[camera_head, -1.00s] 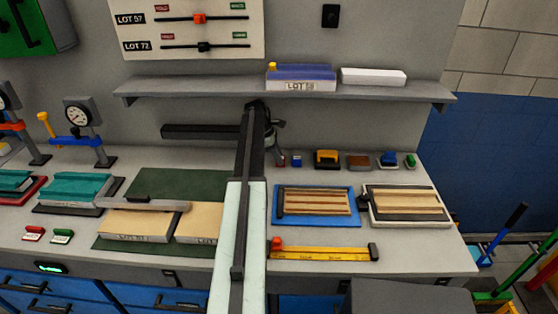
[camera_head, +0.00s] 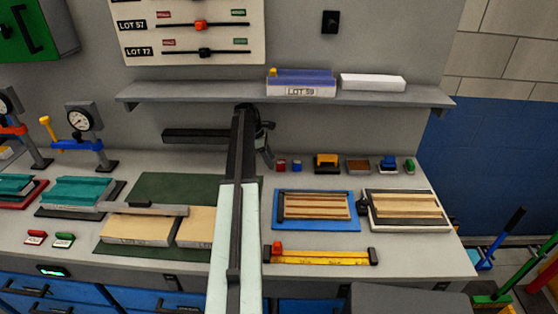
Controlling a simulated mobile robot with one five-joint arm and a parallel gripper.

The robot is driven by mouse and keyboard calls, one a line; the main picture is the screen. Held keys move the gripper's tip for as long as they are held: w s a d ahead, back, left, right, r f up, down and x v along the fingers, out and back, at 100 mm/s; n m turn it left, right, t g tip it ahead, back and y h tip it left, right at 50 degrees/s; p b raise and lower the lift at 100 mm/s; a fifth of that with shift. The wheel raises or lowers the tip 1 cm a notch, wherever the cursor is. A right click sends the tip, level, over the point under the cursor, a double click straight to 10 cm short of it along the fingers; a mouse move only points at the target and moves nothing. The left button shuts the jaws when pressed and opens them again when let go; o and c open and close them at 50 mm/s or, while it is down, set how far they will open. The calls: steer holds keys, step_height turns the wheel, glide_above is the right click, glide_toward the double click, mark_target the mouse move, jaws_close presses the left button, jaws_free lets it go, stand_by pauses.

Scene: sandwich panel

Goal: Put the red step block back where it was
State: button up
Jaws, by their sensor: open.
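A small red block (camera_head: 281,166), which looks like the red step block, stands on the bench against the back wall, just left of a small blue block (camera_head: 297,166). My gripper (camera_head: 267,147) is at the far end of my arm, close to the left of the red block. It looks open and apart from the block, with nothing seen between its fingers. My arm hides part of the gripper and the bench below it. The block's steps are too small to make out.
Right of the blue block stand a yellow-black block (camera_head: 326,161), a brown block (camera_head: 357,166) and more small pieces. A blue tray (camera_head: 316,225) with wooden strips lies in front. A yellow ruler (camera_head: 322,257) with a red slider lies nearer. A grey shelf (camera_head: 220,92) overhangs the row.

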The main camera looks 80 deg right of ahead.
steer(key=w, duration=0.5)
steer(key=w+a, duration=0.1)
steer(key=w, duration=0.2)
steer(key=shift+w, duration=0.2)
